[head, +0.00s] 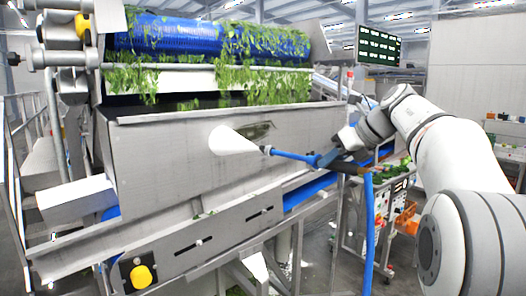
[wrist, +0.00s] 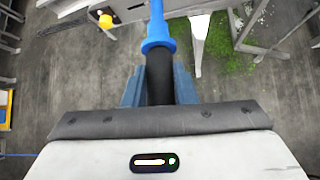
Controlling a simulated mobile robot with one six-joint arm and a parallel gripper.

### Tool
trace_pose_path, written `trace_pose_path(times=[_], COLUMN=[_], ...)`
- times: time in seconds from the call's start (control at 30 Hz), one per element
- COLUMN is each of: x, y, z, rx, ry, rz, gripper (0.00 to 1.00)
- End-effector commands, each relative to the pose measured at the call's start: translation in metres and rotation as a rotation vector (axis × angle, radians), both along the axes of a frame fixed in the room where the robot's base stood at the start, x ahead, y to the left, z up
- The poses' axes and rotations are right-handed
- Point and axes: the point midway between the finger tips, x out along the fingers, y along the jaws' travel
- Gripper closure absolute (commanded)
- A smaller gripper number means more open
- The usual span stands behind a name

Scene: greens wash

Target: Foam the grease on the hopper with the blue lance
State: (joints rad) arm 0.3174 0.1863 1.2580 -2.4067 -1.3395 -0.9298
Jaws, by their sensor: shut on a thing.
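The blue lance (head: 295,155) is held in my gripper (head: 335,160), which is shut on its dark handle. The lance points left at the hopper (head: 155,155), a large grey metal bin. A white foam cone (head: 232,141) spreads from the lance tip to the hopper's front wall. A dark, brownish grease patch (head: 258,131) shows on that wall, just right of and partly behind the cone. In the wrist view the lance (wrist: 157,30) runs up from between the blue fingers, and its tip is out of frame.
A blue hose (head: 368,230) hangs from the lance handle to the floor. A blue drum (head: 210,40) with leafy greens sits above the hopper. A cart with a control panel (head: 392,205) and orange bin (head: 406,224) stands behind my arm. Greens litter the floor (wrist: 228,50).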

Motion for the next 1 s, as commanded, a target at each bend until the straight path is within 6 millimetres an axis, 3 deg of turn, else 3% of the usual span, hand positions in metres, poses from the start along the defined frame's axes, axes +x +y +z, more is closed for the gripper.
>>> trace_pose_path(times=[0.43,1.0], x=[0.002,0.002], y=[-0.002,-0.002], z=[0.022,0.022], rx=[0.000,0.000], ry=[-0.001,-0.001], rz=[-0.001,0.001], gripper=[1.00,1.00])
